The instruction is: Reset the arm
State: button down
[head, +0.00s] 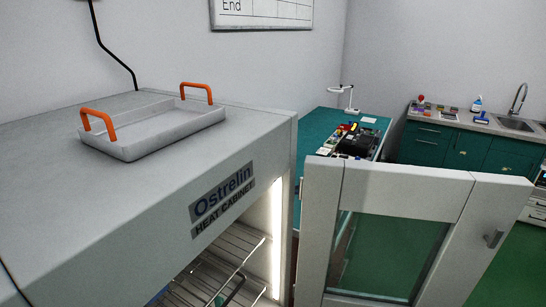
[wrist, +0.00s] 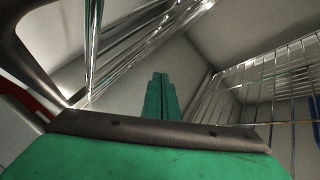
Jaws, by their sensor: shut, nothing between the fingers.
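My gripper (wrist: 160,82) shows in the wrist view with its two green fingers together and nothing between them. It is among shiny wire racks (wrist: 265,85), which run along the right and across the top of that view. The fingers appear apart from the wires, though the depth is hard to judge. In the head view the heat cabinet (head: 110,210) stands at the left with its front open and lit inside. Wire racks (head: 225,255) show in its opening. I cannot clearly make out my gripper in the head view.
The cabinet door (head: 405,190), with a glass pane, stands open at the right. A white tray (head: 150,140) with orange handles sits on the cabinet top. Behind are a green workbench (head: 318,125) holding electronics and a sink counter (head: 470,120). A dark curved bar (wrist: 30,55) crosses the wrist view's left.

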jog(key=s+d+r+n+t+h, duration=0.1)
jog(key=s+d+t+h, duration=0.35)
jog(key=s+d, duration=0.95)
jog(key=s+d+r+n+g+h, duration=0.1)
jog(key=s+r+n+g, duration=0.1)
jog(key=s, duration=1.1)
jog(key=s+d+r+n+g, duration=0.2)
jog(key=s+n, duration=0.1)
jog(key=s, duration=1.1)
jog(key=shift+d+h, duration=0.2)
jog(key=shift+h, duration=0.15)
